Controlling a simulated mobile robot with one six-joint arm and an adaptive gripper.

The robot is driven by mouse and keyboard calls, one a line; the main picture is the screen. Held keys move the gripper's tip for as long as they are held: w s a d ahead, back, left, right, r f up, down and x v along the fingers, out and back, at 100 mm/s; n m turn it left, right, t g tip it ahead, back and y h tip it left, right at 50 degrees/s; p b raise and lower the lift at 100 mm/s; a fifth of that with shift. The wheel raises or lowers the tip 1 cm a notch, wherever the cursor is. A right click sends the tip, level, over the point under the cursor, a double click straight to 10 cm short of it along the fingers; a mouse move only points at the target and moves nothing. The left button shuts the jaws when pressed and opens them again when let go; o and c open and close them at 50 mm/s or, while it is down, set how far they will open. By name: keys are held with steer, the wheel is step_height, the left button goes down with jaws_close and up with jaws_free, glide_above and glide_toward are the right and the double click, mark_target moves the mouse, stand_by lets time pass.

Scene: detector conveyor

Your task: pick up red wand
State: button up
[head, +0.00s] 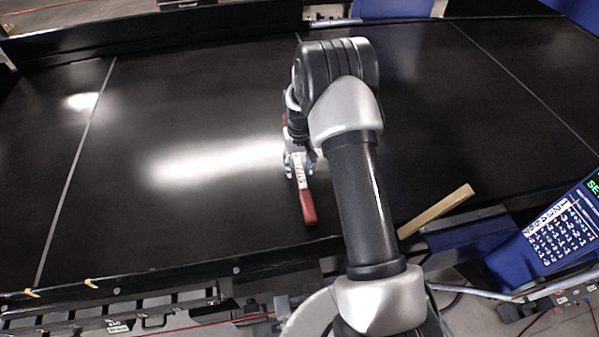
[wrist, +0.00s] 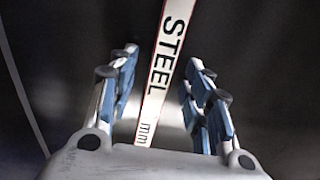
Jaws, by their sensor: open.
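The red wand (head: 308,207) lies on the black conveyor belt, with its red end toward the near edge. A white face with black lettering shows beside my gripper. In the wrist view the wand (wrist: 168,65) has a white face reading "STEEL" and "mm", with thin red edges. My gripper (head: 299,162) is over the wand in the head view. In the wrist view my gripper (wrist: 163,62) is open, one blue-padded finger on each side of the wand, with gaps on both sides. My arm hides part of the wand's far length.
The black conveyor belt (head: 200,110) is mostly bare to the left, with bright glare and a pale seam. A wooden bar (head: 437,210) rests at the near edge, right of my arm. A blue control panel with a keypad (head: 560,235) stands at the lower right.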

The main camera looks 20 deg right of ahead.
jaws_close()
stand_by(0.6)
